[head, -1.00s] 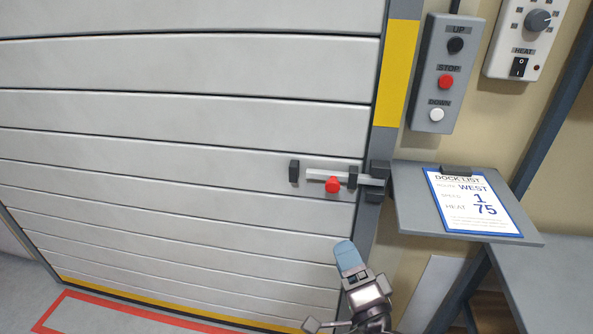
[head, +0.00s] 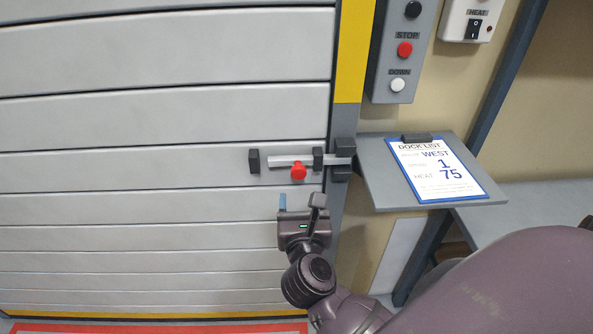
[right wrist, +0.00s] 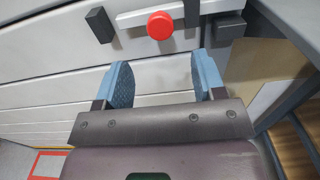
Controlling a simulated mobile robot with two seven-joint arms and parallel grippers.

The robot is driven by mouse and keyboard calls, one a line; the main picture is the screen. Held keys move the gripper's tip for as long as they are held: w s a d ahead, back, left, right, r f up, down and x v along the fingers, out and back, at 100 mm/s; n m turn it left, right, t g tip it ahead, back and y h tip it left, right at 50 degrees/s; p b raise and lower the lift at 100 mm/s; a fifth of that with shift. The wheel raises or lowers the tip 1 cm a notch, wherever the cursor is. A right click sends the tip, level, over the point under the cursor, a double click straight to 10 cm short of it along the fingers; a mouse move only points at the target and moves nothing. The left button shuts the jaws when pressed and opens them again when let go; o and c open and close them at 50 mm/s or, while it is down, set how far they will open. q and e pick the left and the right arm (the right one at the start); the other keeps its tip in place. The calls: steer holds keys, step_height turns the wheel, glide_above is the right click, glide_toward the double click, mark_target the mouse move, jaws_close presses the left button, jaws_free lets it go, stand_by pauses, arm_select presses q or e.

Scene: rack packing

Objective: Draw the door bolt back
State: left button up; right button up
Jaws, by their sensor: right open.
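The door bolt (head: 288,161) is a light metal bar lying level across the slatted white door (head: 160,111). Its right end reaches into the dark keeper (head: 343,159) on the door frame. A red knob (head: 298,171) sticks out from the bar, just left of the right dark guide (head: 318,159); a left guide (head: 254,161) stands further off. My right gripper (head: 299,201) is open and empty just below the knob, pointing up at it. In the right wrist view the red knob (right wrist: 160,25) is ahead of the two blue fingers, apart from them. My left gripper is not in view.
A grey shelf (head: 385,190) with a dock list clipboard (head: 443,170) juts out right of the keeper. Above it are a button box (head: 403,65) and a heat control (head: 468,18). A red floor outline (head: 160,329) lies below the door.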

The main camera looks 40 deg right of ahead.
mark_target(299, 175)
steer(key=x, duration=0.9)
steer(key=shift+w+d+p, duration=0.15)
steer(key=shift+d+p, duration=0.05)
steer(key=shift+p, duration=0.15)
